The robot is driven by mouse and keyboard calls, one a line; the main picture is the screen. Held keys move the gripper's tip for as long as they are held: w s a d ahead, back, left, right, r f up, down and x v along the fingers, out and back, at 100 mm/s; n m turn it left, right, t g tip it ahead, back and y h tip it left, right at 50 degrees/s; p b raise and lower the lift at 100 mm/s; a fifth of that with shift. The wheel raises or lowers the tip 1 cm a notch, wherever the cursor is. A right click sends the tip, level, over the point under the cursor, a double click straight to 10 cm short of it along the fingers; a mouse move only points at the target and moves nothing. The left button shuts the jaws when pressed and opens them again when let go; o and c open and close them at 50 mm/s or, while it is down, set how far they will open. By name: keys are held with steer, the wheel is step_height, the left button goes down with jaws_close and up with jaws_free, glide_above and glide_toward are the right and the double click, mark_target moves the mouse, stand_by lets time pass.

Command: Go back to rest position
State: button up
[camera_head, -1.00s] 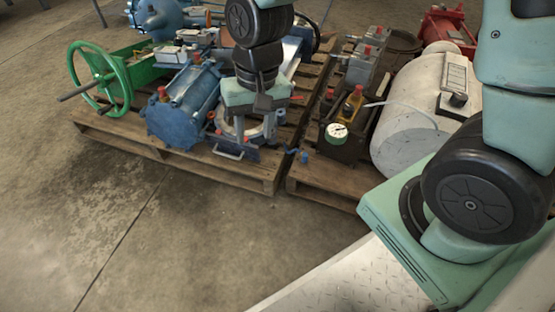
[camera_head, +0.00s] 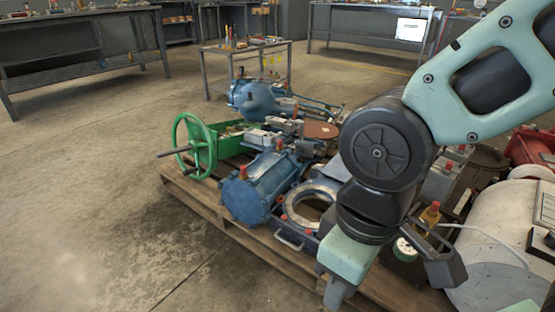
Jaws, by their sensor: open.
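My gripper (camera_head: 338,291) hangs at the end of my teal and black arm, pointing down in front of the pallet loads. Its jaws are open and I see nothing held in them. Only part of the fingers shows, below the teal palm. A dark bracket of mine sticks out to its right. Behind it is a blue cylinder (camera_head: 250,196) with red caps, next to a ring-shaped flange (camera_head: 309,204) on a blue base. My arm hides part of the loads to the right.
A wooden pallet (camera_head: 210,206) carries the blue parts and a green frame with a handwheel (camera_head: 194,147). A large white cylinder (camera_head: 490,262) and a gauge (camera_head: 405,250) stand at right. Workbenches (camera_head: 82,50) and a small table (camera_head: 245,52) stand behind. The left floor is clear.

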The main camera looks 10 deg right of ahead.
step_height(320, 180, up, 45)
steer(key=p, duration=4.4)
steer(key=shift+r, duration=0.15)
steer(key=shift+c, duration=0.3)
steer(key=shift+c, duration=0.2)
